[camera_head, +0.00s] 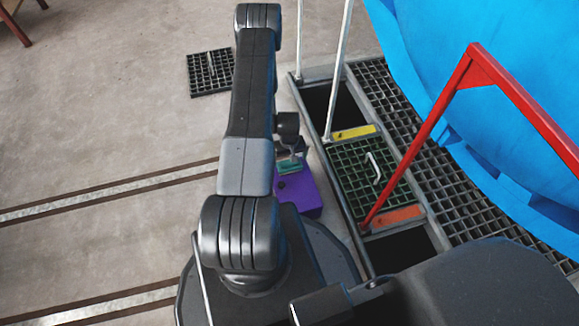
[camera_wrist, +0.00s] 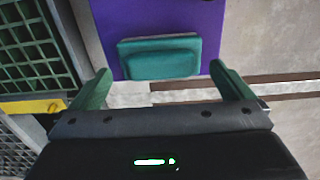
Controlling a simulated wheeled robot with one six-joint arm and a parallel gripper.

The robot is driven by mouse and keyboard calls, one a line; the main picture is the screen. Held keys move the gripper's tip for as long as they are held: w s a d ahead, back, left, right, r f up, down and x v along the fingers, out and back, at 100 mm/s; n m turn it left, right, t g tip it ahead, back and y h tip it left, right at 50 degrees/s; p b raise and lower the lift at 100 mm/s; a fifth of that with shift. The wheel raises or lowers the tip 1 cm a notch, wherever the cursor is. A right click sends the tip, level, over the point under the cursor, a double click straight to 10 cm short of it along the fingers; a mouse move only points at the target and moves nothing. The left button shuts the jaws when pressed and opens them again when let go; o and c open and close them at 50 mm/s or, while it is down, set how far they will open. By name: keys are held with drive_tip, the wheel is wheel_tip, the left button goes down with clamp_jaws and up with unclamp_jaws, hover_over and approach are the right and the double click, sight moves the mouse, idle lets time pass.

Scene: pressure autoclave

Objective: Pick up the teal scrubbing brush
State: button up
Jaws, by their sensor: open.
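The teal scrubbing brush (camera_wrist: 160,57) lies on a purple block (camera_wrist: 206,18) in the wrist view, near the block's edge. In the head view the teal brush (camera_head: 288,167) shows small, partly hidden by my arm, on the purple block (camera_head: 300,192). My gripper (camera_wrist: 167,84) is open, with its two green fingertips spread to the left and right of the brush. The fingertips appear a little nearer the camera than the brush, and nothing is between them in their grip. In the head view my gripper is mostly hidden behind my arm.
A green grate panel with a handle (camera_head: 372,175) lies right of the block, between a yellow plate (camera_head: 354,132) and an orange plate (camera_head: 397,216). Dark open pits adjoin them. A red rail (camera_head: 430,125) and a large blue vessel (camera_head: 490,90) stand at right. The left floor is mostly clear.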

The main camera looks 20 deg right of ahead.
sight(289, 161)
drive_tip(key=f+b, duration=0.1)
drive_tip(key=f, duration=0.3)
drive_tip(key=shift+s+f, duration=0.15)
drive_tip(key=shift+s, duration=0.05)
drive_tip(key=c, duration=0.8)
wheel_tip(289, 161, up, 10)
drive_tip(key=p, duration=0.3)
drive_tip(key=shift+c, duration=0.2)
